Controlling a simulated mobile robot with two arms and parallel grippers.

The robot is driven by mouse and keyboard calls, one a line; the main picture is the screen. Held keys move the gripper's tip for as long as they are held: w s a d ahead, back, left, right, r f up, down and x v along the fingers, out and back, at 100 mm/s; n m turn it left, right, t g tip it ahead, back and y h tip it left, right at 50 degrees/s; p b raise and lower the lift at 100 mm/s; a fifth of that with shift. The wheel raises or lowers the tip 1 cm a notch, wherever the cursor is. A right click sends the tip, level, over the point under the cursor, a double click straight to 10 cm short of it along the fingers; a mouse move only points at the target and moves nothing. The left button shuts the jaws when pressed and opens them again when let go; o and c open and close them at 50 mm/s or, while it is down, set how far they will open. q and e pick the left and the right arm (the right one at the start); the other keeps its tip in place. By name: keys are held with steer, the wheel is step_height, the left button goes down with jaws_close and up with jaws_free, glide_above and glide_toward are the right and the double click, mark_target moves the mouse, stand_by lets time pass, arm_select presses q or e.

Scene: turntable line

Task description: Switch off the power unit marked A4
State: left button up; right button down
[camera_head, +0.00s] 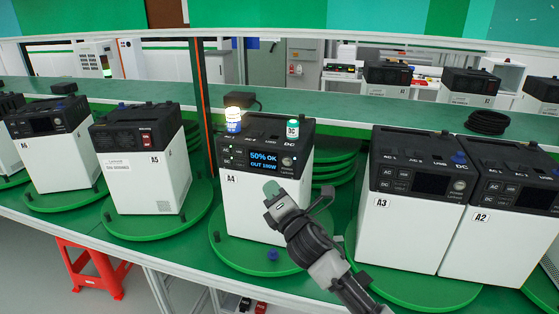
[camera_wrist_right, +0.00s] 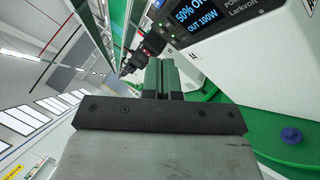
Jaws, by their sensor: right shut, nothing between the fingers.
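The power unit marked A4 (camera_head: 262,212) stands on a green turntable in the middle of the head view. A round button (camera_head: 287,170) is right of the screen. A glowing lamp (camera_head: 233,118) and a green-and-white "DC" plug (camera_head: 292,128) are on its top. My right gripper (camera_head: 272,189) is shut and empty, in front of A4's white front below the screen. In the right wrist view its green fingertips (camera_wrist_right: 161,76) are together, with A4's screen (camera_wrist_right: 195,14) above right. My left gripper is not in view.
Unit A5 (camera_head: 140,175) stands left of A4; A3 (camera_head: 398,235) and A2 (camera_head: 490,247) stand close together to the right. A red stool (camera_head: 95,270) is below left. A coiled black cable (camera_head: 487,122) lies behind.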

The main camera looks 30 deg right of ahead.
mark_target(287, 162)
steer(key=shift+s, duration=0.1)
steer(key=shift+d, duration=0.1)
steer(key=w+d+b, duration=0.1)
steer(key=w+d, duration=0.4)
steer(key=d, duration=0.1)
steer(key=shift+w+d, duration=0.3)
steer(key=shift+w, duration=0.1)
steer(key=shift+w+d, duration=0.1)
stand_by(1.9)
steer(key=shift+w+d, duration=0.2)
steer(key=shift+w+d+b, duration=0.2)
steer(key=shift+d+b, duration=0.05)
steer(key=shift+b, duration=0.05)
stand_by(0.7)
steer(key=shift+s+a, duration=0.1)
steer(key=shift+a, duration=0.05)
steer(key=shift+s+a, duration=0.4)
stand_by(0.5)
